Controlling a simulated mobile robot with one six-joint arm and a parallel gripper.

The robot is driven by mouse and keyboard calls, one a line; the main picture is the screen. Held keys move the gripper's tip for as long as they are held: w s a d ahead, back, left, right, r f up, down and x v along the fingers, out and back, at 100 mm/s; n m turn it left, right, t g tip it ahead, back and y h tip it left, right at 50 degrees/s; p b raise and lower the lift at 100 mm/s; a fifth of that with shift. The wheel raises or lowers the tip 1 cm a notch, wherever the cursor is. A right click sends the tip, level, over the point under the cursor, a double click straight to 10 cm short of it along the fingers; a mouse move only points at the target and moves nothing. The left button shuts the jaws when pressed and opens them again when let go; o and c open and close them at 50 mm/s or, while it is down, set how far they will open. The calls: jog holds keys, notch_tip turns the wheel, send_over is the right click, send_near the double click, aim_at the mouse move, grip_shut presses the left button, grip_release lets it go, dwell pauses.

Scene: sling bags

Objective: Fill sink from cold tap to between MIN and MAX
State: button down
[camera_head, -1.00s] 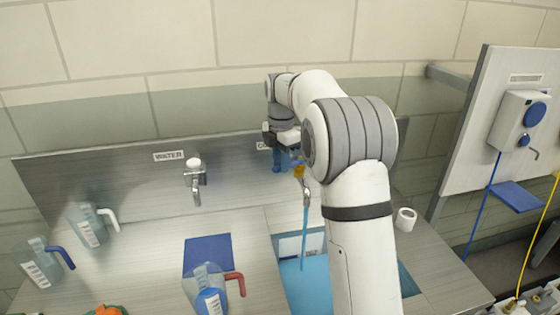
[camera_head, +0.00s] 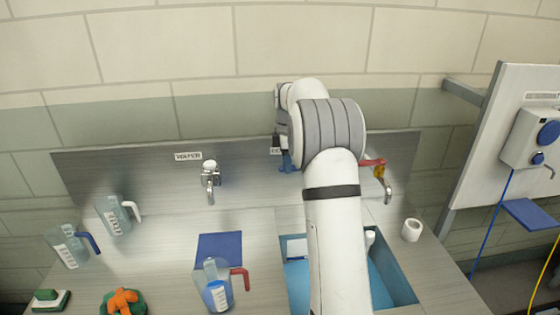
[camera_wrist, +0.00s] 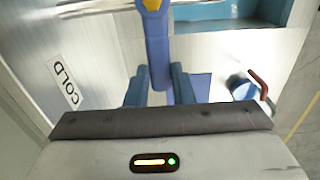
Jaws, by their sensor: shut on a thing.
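My gripper (camera_head: 287,163) is at the steel backboard, partly behind my arm. In the wrist view its blue-grey fingers (camera_wrist: 157,85) are shut around a blue lever (camera_wrist: 157,45), beside a COLD label (camera_wrist: 67,82). A yellow part (camera_wrist: 152,5) tops the lever. The cold tap's spout and any stream are hidden behind my arm in the head view. The sink (camera_head: 400,285) holds blue water (camera_head: 375,290); my arm covers its middle. A pale plate (camera_head: 296,248) shows at its left wall. MIN and MAX marks cannot be read.
A tap with a red lever (camera_head: 372,162) stands right of my arm. A WATER tap (camera_head: 210,180) is to the left. Several jugs, one with a red handle (camera_head: 238,272), stand on the left counter near a blue mat (camera_head: 220,248). A white roll (camera_head: 411,230) stands right of the sink.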

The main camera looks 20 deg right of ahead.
jog(key=c, duration=1.2)
grip_release()
jog(key=shift+s, duration=0.1)
jog(key=shift+c, duration=0.2)
notch_tip(320, 180, up, 7)
jog(key=shift+f+b, duration=0.1)
jog(key=shift+b, duration=0.35)
jog(key=shift+r, duration=0.5)
jog(key=s+a+r+m+t, duration=0.1)
jog(key=s+a+m, duration=0.4)
jog(key=s, duration=0.4)
jog(key=s+a+r+m+t, duration=0.1)
jog(key=s+a+m, duration=0.2)
jog(key=s+a, duration=0.45)
jog(key=s+a+f+m, duration=0.2)
jog(key=s+f+m, duration=0.1)
jog(key=s, duration=0.6)
jog(key=s+a+f+m+t+b, duration=0.1)
jog(key=s+f+m, duration=0.2)
jog(key=s+f, duration=0.3)
jog(key=s, duration=0.4)
jog(key=shift+s+a+m, duration=0.15)
jog(key=shift+a+m, duration=0.25)
